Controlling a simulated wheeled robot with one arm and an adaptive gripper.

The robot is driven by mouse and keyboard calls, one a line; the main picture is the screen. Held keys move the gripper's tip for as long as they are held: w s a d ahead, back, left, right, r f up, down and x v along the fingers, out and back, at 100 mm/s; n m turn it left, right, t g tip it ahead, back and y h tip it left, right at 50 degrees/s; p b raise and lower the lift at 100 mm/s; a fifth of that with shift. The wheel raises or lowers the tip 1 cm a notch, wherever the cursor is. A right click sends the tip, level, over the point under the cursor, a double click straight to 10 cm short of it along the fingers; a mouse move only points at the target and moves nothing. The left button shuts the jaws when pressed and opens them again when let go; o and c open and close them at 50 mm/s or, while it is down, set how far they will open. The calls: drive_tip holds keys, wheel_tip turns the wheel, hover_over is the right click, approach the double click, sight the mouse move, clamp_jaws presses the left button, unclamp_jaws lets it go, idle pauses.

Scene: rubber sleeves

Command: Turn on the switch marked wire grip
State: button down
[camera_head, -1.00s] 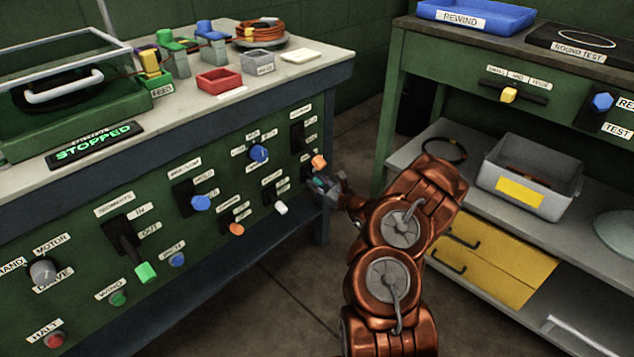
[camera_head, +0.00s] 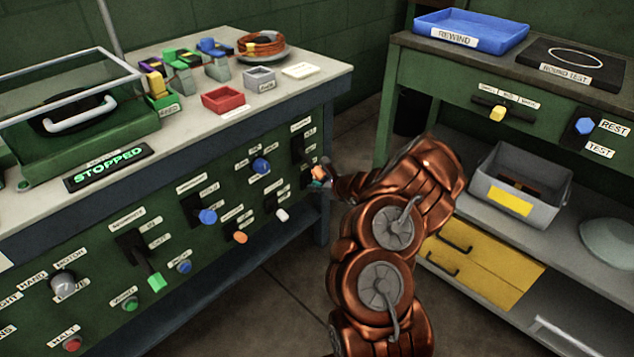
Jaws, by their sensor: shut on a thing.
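The green switch panel (camera_head: 120,300) fills the front of the left bench and bears several levers and knobs with small labels. I cannot read a wire grip label. At the panel's right end is a black lever switch (camera_head: 298,149) with an orange handle (camera_head: 318,172) at its lower end. My gripper (camera_head: 322,178) is at that handle and shut on it. The fingers are small and partly overlap the handle, so the exact contact is hard to see.
A white-tipped lever (camera_head: 282,215), an orange knob (camera_head: 240,237) and a blue knob (camera_head: 261,165) sit left of my gripper. The STOPPED display (camera_head: 110,167) is on the bench. The right bench's shelf holds a grey bin (camera_head: 520,185). Open floor lies between the benches.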

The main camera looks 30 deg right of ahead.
drive_tip(key=shift+r+g+p, duration=0.1)
drive_tip(key=shift+g+p, duration=0.3)
drive_tip(key=c, duration=0.9)
unclamp_jaws()
drive_tip(key=shift+s+r, duration=0.1)
drive_tip(key=shift+v, duration=5.85)
